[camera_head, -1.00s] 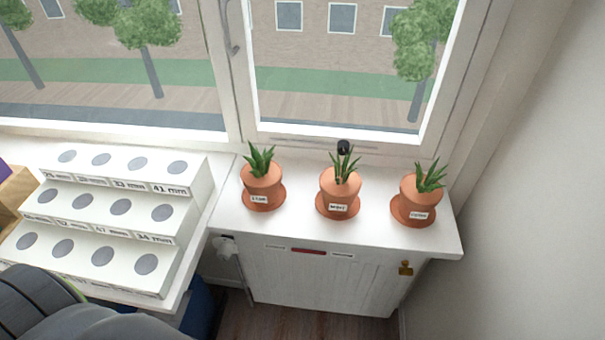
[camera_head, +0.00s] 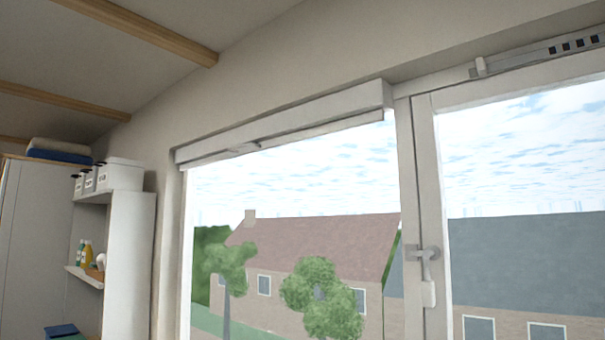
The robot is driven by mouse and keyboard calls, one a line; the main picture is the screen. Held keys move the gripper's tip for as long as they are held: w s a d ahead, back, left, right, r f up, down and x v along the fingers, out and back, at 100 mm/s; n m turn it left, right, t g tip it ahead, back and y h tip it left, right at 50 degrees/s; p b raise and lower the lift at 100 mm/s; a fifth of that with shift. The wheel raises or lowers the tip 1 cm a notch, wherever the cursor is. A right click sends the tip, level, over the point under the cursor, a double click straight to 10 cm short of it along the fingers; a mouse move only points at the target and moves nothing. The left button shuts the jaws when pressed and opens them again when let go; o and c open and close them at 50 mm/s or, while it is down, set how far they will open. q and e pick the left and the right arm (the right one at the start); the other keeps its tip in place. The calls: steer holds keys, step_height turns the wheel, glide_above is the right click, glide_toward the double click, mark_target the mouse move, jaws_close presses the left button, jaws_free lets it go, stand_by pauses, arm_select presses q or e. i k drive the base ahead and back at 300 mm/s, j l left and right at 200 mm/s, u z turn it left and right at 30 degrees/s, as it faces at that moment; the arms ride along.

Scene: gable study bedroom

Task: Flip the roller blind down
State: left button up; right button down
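The roller blind (camera_head: 290,122) is a long white cassette across the top of the left window pane. It is rolled up, with only a thin edge showing below the box. Neither of my grippers is in view.
A window handle (camera_head: 428,254) is on the frame between the two panes. A vent strip (camera_head: 545,50) runs above the right pane. At the left stand a white cabinet (camera_head: 38,240) and a shelf unit (camera_head: 128,260) with white boxes (camera_head: 112,175) on top.

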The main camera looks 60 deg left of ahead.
mark_target(376, 116)
steer(key=u, duration=2.05)
steer(key=i+j, duration=0.15)
steer(key=j, duration=0.2)
steer(key=i+j, duration=0.15)
steer(key=j, duration=0.25)
steer(key=i+j, duration=0.1)
steer(key=j, duration=0.25)
steer(key=i+j, duration=0.15)
steer(key=j, duration=0.2)
steer(key=i+j, duration=0.15)
steer(key=j, duration=0.25)
steer(key=z, duration=1.75)
